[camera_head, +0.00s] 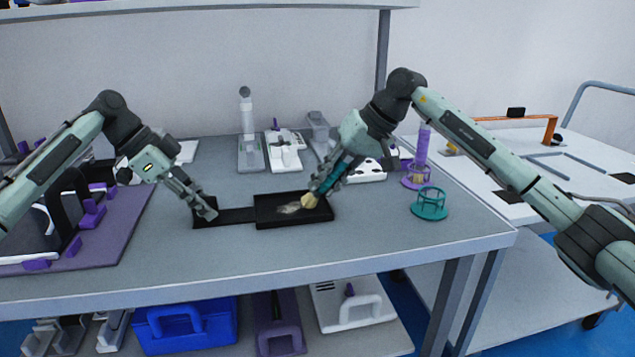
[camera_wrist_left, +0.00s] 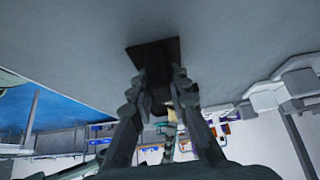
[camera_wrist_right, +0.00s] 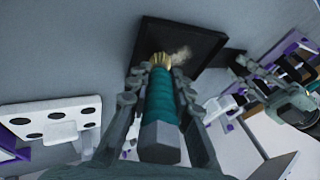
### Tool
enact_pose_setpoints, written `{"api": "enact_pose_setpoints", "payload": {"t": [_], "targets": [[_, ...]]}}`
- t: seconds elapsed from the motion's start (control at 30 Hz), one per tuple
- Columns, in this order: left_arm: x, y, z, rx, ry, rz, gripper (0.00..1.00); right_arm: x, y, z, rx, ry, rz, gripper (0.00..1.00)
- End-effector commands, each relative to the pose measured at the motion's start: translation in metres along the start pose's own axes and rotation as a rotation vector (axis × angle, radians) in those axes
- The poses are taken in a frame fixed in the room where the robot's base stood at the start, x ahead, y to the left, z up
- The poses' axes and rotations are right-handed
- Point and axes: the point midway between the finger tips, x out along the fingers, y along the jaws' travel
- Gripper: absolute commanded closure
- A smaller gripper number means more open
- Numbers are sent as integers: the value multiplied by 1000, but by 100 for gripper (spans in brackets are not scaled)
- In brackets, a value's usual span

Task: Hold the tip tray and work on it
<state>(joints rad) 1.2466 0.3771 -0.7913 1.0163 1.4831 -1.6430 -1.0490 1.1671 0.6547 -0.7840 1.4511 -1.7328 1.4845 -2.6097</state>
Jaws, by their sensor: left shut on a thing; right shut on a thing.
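The black tip tray (camera_head: 272,222) lies on the grey table, a shallow square pan with a flat handle (camera_head: 236,215) pointing left. A pale beige smear of powder (camera_head: 288,208) is in the pan. My left gripper (camera_head: 205,212) is shut on the end of the handle; the left wrist view shows the fingers around the dark handle (camera_wrist_left: 160,65). My right gripper (camera_head: 322,188) is shut on a brush with a teal handle (camera_wrist_right: 162,100). The brush's tan bristles (camera_head: 309,201) are at the pan's right part, by the powder; exact contact cannot be told.
A teal ring stand (camera_head: 430,204) and a purple stand with a purple brush (camera_head: 419,172) are at the table's right. White and grey devices (camera_head: 284,150) stand at the back. A purple board (camera_head: 95,240) is at the left. The table front is clear.

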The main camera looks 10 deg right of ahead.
Motion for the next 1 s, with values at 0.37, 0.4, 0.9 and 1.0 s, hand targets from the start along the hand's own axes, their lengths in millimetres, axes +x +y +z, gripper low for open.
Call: {"api": "enact_pose_setpoints", "payload": {"t": [0.37,0.4,0.9,1.0], "targets": [[2,0,2,-2,-3,3,100,19,-34,1,-6,-3,-2,100],[2,0,1,-2,-3,3,100,21,-37,1,-6,-3,-2,100],[2,0,1,-2,-3,3,100,36,-72,-1,-4,0,-2,100],[2,0,2,-2,-3,3,100,20,-81,-7,-5,1,-1,100]]}}
